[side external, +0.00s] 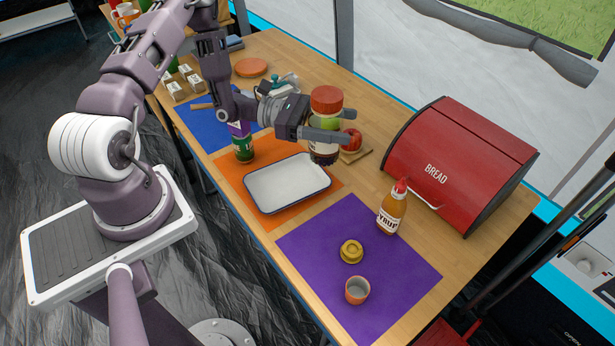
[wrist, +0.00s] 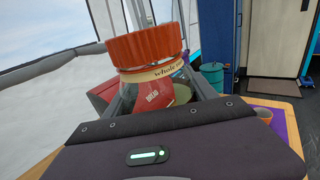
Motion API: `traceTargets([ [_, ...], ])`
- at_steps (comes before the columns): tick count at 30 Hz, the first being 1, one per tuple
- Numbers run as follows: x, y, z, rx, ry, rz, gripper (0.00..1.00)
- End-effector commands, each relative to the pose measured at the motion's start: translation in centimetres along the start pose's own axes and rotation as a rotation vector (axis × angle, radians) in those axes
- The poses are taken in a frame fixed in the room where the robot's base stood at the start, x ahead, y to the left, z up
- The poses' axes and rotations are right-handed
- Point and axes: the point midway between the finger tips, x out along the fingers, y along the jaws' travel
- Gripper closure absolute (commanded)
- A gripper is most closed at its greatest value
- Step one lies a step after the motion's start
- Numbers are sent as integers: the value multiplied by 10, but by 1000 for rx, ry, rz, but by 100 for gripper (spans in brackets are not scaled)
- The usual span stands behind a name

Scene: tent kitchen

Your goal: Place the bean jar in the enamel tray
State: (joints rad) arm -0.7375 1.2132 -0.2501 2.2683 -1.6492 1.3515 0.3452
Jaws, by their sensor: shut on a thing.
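The bean jar (side external: 326,100) is a clear jar with an orange-red lid and a pale label. It is upright between the fingers of my gripper (side external: 338,128), which is shut on it. In the wrist view the jar's lid (wrist: 146,46) and part of the label, reading "whole", show between the fingers; its lower part is hidden. The enamel tray (side external: 288,184), white with a dark rim, lies empty on an orange mat. The jar is just beyond the tray's far right edge in the side view. I cannot tell whether its base touches the table.
A green bottle (side external: 243,150) stands at the tray's left. A red apple (side external: 351,140) on a small board is behind the jar. A syrup bottle (side external: 391,210), yellow object (side external: 351,251) and orange cup (side external: 357,290) are on or near the purple mat. A red bread box (side external: 455,165) stands right.

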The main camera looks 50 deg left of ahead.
Motion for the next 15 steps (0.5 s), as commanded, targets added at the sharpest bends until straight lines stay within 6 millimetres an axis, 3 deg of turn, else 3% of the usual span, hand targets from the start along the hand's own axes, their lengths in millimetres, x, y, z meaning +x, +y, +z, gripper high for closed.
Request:
traceTargets([
  [3,-42,21,25,3,1,72,91],
  [8,-77,32,44,-5,1,129,91],
  [11,-82,34,30,-11,0,138,91],
  [15,-82,33,-8,-12,0,137,91],
])
